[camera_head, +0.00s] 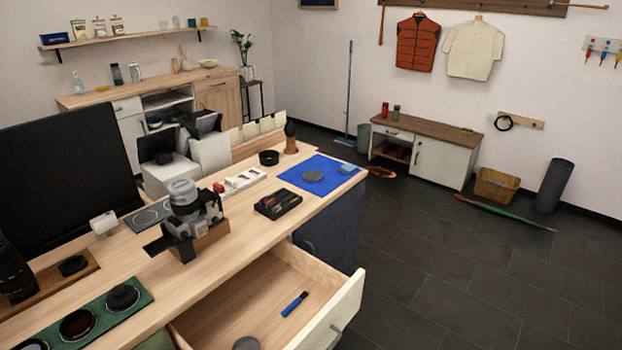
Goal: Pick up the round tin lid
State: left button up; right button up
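A flat grey round disc (313,176), which looks like the round tin lid, lies on a blue mat (296,184) at the far right end of the wooden desk (243,204). A second grey round thing (246,343) sits in the open drawer (232,307), cut off by the bottom edge of the picture; I cannot tell if it is a lid. Neither of my grippers shows in the head view.
A light blue block (347,169) lies beside the disc on the mat. A black round dish (269,157), a black tray (278,204) and a camera (190,211) stand nearby. The drawer juts out and holds a blue-handled tool (294,304). Open floor lies right of the desk.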

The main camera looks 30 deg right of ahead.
aim_at(311, 176)
jog(key=i+l+u, duration=0.15)
jog(key=l+u, duration=0.2)
jog(key=l, duration=0.65)
jog(key=l+u, duration=0.3)
jog(key=l, duration=0.75)
